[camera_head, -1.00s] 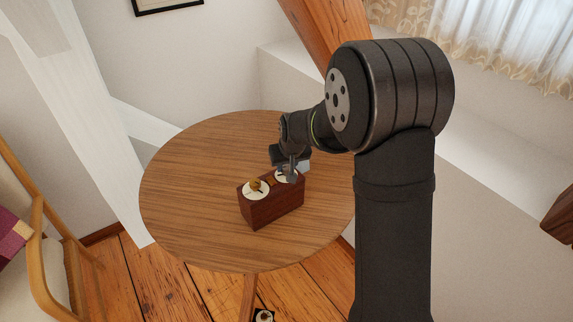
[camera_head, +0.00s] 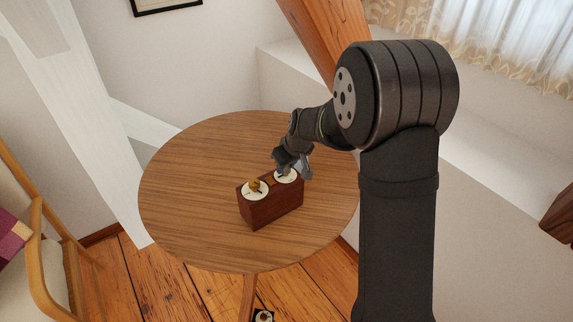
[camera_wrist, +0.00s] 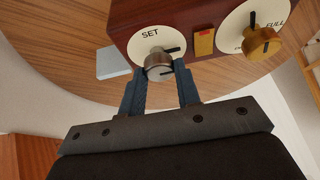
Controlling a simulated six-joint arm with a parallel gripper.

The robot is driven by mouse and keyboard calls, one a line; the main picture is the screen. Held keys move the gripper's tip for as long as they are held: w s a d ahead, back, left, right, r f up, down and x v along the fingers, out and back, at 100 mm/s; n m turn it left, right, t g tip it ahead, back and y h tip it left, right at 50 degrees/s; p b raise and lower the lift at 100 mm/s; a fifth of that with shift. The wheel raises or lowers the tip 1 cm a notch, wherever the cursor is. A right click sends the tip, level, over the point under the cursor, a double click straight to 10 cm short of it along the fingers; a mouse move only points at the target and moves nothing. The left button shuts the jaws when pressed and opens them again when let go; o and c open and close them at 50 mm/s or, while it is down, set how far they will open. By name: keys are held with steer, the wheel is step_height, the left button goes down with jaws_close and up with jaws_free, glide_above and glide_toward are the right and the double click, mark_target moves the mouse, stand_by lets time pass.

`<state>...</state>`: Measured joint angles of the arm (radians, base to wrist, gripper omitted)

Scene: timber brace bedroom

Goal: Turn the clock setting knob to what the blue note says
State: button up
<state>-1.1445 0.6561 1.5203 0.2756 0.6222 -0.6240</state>
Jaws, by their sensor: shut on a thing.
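A dark red-brown wooden box (camera_head: 270,208) stands on the round table, with two white dials on top. In the wrist view one dial (camera_wrist: 146,40) reads "SET" and carries a silver knob (camera_wrist: 157,60). A black mark on that dial lies to the right of the knob. My gripper (camera_wrist: 161,68) is shut on the silver knob, one finger on each side. In the head view my gripper (camera_head: 284,171) covers most of this knob. A pale blue-grey card (camera_wrist: 113,62) lies flat beside the box; I can read no writing on it.
A brass knob (camera_wrist: 262,43) sits on the other dial, marked "FULL". The rest of the round wooden table (camera_head: 190,190) is clear. A wooden chair (camera_head: 40,250) stands at the left.

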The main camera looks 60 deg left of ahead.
steer(key=o, duration=1)
steer(key=v, duration=1.7)
steer(key=shift+r, duration=0.25)
steer(key=shift+f, duration=0.1)
steer(key=x, duration=1.7)
steer(key=shift+f, duration=0.15)
